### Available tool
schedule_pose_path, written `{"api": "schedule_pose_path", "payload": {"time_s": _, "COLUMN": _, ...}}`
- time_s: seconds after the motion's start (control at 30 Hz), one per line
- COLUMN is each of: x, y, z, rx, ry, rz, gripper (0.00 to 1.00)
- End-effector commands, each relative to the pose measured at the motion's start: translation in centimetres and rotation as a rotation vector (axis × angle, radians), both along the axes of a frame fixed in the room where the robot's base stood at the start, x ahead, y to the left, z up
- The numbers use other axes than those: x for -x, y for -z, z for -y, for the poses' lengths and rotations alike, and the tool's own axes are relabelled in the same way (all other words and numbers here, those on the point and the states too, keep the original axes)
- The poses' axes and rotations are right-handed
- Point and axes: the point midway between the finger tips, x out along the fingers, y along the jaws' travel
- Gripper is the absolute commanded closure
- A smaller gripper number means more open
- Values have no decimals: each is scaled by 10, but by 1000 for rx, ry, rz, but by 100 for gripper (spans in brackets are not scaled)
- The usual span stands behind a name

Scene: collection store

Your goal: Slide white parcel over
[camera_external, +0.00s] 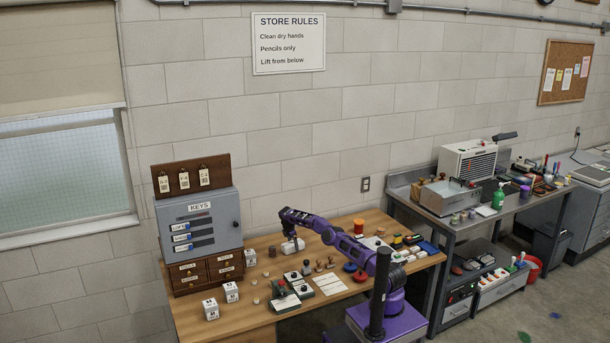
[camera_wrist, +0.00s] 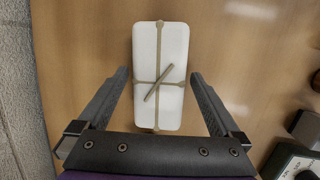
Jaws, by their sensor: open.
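The white parcel (camera_wrist: 172,62) lies flat on the wooden table and is tied with a tan band that crosses over its top. In the wrist view its near part lies between the two fingers of my gripper (camera_wrist: 158,85), with a gap on each side. The fingers are open and hold nothing. In the outside view my gripper (camera_external: 292,238) is over the back of the table, and the parcel (camera_external: 293,246) shows small and partly hidden beneath it.
A grey key cabinet (camera_external: 199,222) on wooden drawers stands to the left. Small white boxes (camera_external: 211,309), stamps and a paper sheet (camera_external: 328,284) lie in front. Red and blue round items (camera_external: 359,275) sit near my arm.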

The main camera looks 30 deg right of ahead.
Motion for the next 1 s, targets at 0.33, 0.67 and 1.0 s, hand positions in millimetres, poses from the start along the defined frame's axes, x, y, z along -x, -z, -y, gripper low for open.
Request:
{"api": "schedule_pose_path", "payload": {"time_s": 0.33, "x": 12, "y": -84, "z": -20, "rx": 0, "ry": 0, "rz": 3, "gripper": 0}}
{"api": "schedule_pose_path", "payload": {"time_s": 0.67, "x": 22, "y": -142, "z": -34, "rx": 0, "ry": 2, "rz": 0, "gripper": 0}}
{"api": "schedule_pose_path", "payload": {"time_s": 1.0, "x": 24, "y": -152, "z": -37, "rx": -1, "ry": 1, "rz": -1, "gripper": 0}}
